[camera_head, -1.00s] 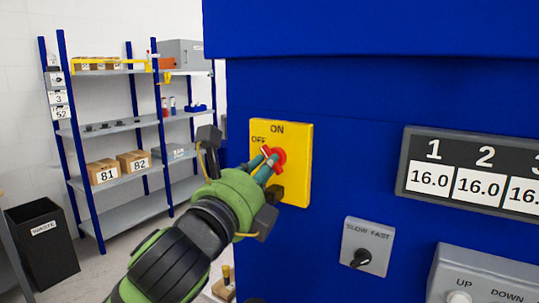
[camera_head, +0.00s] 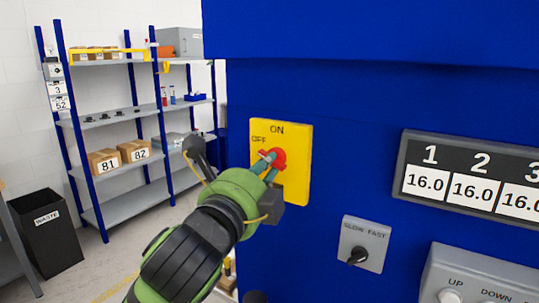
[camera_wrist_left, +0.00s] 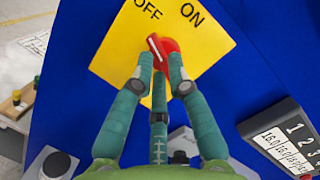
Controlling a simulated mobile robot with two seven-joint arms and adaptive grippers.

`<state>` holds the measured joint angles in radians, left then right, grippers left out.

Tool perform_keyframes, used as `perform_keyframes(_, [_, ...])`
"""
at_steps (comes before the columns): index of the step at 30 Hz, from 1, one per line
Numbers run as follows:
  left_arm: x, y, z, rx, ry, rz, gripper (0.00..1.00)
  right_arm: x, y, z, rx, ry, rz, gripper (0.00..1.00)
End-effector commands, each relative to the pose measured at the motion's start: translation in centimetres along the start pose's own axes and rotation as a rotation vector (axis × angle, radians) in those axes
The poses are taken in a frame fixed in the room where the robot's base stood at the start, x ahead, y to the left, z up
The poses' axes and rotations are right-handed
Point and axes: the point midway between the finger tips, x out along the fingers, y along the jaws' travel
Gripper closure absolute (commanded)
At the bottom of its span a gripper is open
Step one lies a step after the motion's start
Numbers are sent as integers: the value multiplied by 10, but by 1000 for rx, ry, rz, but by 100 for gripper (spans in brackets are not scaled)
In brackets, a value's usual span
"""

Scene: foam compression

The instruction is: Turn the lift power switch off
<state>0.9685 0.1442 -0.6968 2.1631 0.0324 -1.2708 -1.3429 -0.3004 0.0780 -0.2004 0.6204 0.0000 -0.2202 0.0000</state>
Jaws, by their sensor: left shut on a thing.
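The lift power switch is a red knob (camera_head: 277,158) on a yellow plate (camera_head: 298,185) marked OFF and ON, fixed to the blue machine. In the left wrist view the knob (camera_wrist_left: 166,50) shows with a white mark that points up and left, toward the word OFF on the yellow plate (camera_wrist_left: 215,55). My left gripper (camera_head: 270,165) is at the knob, with its teal fingers shut on it. It also shows in the left wrist view (camera_wrist_left: 161,75), a finger on each side of the knob. My right gripper is not in view.
A grey SLOW FAST knob panel (camera_head: 375,257), a display with 16.0 readings (camera_head: 410,158) and an UP DOWN box (camera_head: 440,265) are on the blue front (camera_head: 340,130). Shelves (camera_head: 120,205) and a black waste bin (camera_head: 45,240) stand at left.

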Motion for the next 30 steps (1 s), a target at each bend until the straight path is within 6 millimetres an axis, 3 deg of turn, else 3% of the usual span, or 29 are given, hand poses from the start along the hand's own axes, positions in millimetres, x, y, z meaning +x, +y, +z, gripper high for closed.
perform_keyframes(18, [0,-2,-6,-365,14,81,100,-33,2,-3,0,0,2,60])
perform_keyframes(29, [0,-1,-7,-403,13,88,100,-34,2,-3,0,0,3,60])
perform_keyframes(30, [0,-1,-7,-402,13,88,67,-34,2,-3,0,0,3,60])
